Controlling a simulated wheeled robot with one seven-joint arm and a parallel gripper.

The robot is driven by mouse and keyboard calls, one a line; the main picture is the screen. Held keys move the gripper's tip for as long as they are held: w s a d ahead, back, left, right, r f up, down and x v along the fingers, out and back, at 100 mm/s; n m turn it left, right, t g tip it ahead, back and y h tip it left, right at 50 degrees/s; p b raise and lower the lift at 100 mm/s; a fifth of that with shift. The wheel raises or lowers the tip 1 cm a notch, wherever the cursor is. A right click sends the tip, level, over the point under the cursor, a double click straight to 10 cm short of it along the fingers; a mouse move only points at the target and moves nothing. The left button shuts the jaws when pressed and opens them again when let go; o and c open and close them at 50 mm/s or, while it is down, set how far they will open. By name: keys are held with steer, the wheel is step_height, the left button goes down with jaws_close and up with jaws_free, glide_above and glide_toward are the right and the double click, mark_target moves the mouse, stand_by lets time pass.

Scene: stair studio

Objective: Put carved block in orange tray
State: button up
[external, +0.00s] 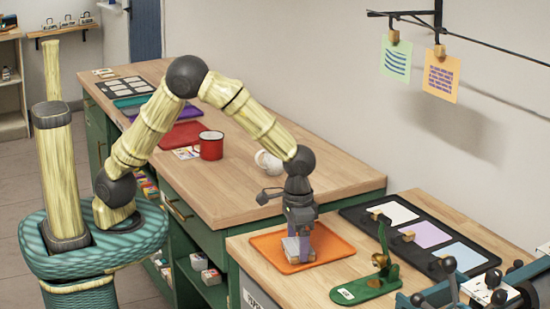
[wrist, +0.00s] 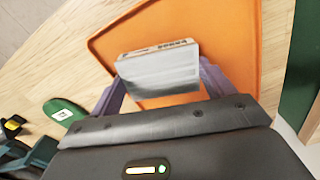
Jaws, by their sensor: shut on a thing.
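The orange tray (external: 334,247) lies flat on the lower wooden bench top, and it fills the upper middle of the wrist view (wrist: 240,40). The carved block (external: 292,250) is a small box with a pale grey face and a wooden side with dark lettering. My gripper (external: 300,228) points down over the tray and is shut on the block (wrist: 160,72), with purple fingers at both its sides. The block is within the tray's outline. I cannot tell whether its underside touches the tray floor.
A green stand (external: 366,288) with a lever stands right of the tray. A black rack with coloured sheets (external: 430,236) lies along the back. The higher bench holds a red mug (external: 211,146), a white cup (external: 268,163) and a red tray (external: 184,135).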

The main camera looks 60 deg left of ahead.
mark_target(298, 246)
steer(key=shift+f, duration=0.1)
steer(key=o, duration=1)
steer(key=shift+o, duration=0.2)
step_height(298, 246, up, 12)
steer(key=p, duration=0.1)
steer(key=s+a+f+n+t, duration=0.1)
steer(key=s+a+f, duration=0.1)
steer(key=a, duration=0.8)
steer(key=s+a+f+n, duration=0.1)
steer(key=s+a+f, duration=0.1)
steer(key=a, duration=0.9)
steer(key=s+a+f+t, duration=0.1)
steer(key=s+a+f, duration=0.1)
steer(key=a, duration=0.9)
steer(key=shift+s+f+n+t, duration=0.3)
steer(key=shift+s+f+n, duration=0.05)
steer(key=shift+f+n, duration=0.05)
